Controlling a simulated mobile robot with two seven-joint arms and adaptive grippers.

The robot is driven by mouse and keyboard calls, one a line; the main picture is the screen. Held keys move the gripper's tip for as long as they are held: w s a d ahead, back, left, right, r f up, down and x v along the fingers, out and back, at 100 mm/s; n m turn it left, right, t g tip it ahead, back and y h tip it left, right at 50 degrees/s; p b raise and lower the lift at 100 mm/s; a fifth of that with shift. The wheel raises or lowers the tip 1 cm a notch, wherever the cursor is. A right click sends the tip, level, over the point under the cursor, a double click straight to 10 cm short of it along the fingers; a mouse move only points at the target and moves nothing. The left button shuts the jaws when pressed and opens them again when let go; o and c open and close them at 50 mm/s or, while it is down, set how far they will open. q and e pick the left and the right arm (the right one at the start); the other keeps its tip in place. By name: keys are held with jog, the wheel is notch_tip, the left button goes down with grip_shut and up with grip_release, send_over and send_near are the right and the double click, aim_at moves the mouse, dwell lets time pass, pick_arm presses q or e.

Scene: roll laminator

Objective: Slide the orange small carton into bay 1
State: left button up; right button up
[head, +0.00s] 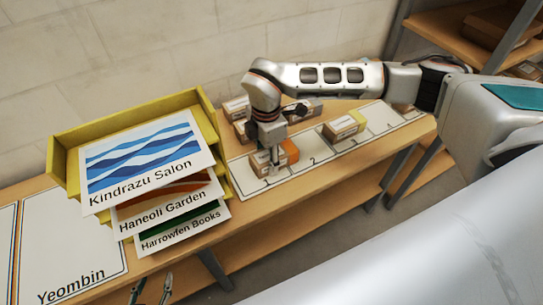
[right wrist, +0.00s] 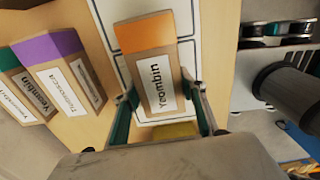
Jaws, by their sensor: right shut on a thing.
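The orange small carton (head: 291,150) is brown with an orange end and a white label. It is at bay 1 (head: 268,184) of the white numbered strip, just behind the printed 1. In the right wrist view the carton (right wrist: 147,60) reads "Yeombin" and lies lengthwise between the fingers. My right gripper (head: 272,153) reaches down from above and is shut on the carton. I cannot tell whether its underside rests fully on the strip. My left gripper (head: 152,290) shows only its fingertips at the bottom edge, apart and empty.
A yellow carton (head: 343,125) stands in bay 3. Other cartons (head: 237,108) stand behind the strip; a purple-ended one (right wrist: 62,70) shows in the right wrist view. A yellow tray rack (head: 125,117) with signs stands left of bay 1. Bay 2 (head: 313,160) looks clear.

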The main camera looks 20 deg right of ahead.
aim_at(253, 161)
jog(key=shift+s+a, duration=0.1)
jog(key=shift+a, duration=1.95)
jog(key=o, duration=1.3)
jog(key=o, duration=0.4)
jog(key=shift+o, duration=0.2)
jog(key=shift+r, duration=0.1)
jog(key=shift+r+p, duration=1.7)
jog(key=shift+r, duration=1.25)
